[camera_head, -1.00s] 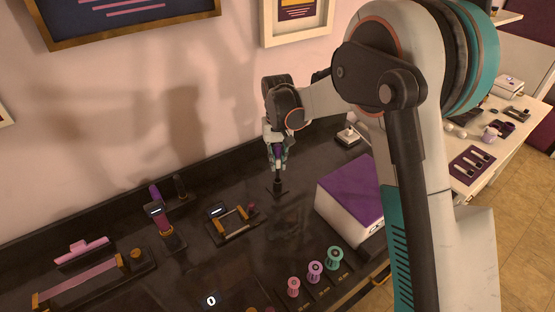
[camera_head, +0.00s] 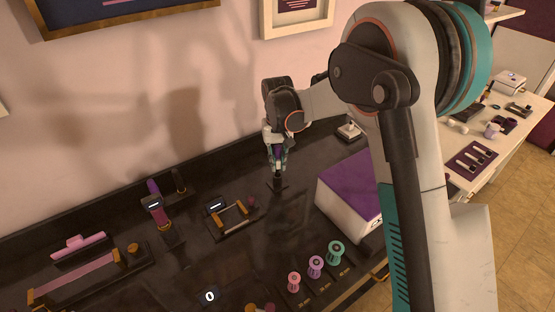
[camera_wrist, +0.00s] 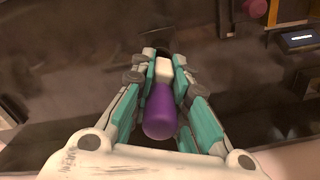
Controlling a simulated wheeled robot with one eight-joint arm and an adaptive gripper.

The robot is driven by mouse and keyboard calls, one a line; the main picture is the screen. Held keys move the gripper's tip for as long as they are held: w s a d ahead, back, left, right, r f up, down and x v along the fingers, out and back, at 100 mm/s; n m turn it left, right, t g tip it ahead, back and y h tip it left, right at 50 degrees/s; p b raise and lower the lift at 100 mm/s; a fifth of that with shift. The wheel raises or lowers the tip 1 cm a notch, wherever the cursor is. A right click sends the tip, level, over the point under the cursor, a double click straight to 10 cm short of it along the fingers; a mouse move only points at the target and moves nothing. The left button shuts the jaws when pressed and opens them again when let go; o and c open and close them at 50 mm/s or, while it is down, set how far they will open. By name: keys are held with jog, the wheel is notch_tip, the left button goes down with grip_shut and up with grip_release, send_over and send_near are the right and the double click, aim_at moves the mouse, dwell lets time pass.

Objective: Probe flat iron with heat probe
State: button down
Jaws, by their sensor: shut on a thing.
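My gripper (camera_head: 278,172) is shut on a purple-handled tool (camera_wrist: 160,112), which I take to be the heat probe. In the wrist view the rounded purple handle sits between the fingers, with a pale part beyond it. The tool's lower end is at a small dark holder (camera_head: 277,185) on the counter; I cannot tell whether it is seated in it. A purple tool with a small lit display (camera_head: 154,204) stands on a dark base at the left. It may be the flat iron, but I cannot tell for sure.
A dark device with an orange-brown bar (camera_head: 232,218) lies left of my gripper. A white box with a purple top (camera_head: 350,182) stands to the right. Several coloured spools (camera_head: 315,266) stand in front. A pink bar device (camera_head: 78,246) is at the far left. The wall is close behind.

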aim_at(277, 146)
jog(key=shift+f+b, duration=0.55)
jog(key=shift+f, duration=0.4)
jog(key=c, duration=1.5)
grip_release()
jog(key=shift+o, duration=0.2)
jog(key=shift+r, duration=0.15)
notch_tip(277, 146, up, 12)
jog(key=shift+f, duration=0.1)
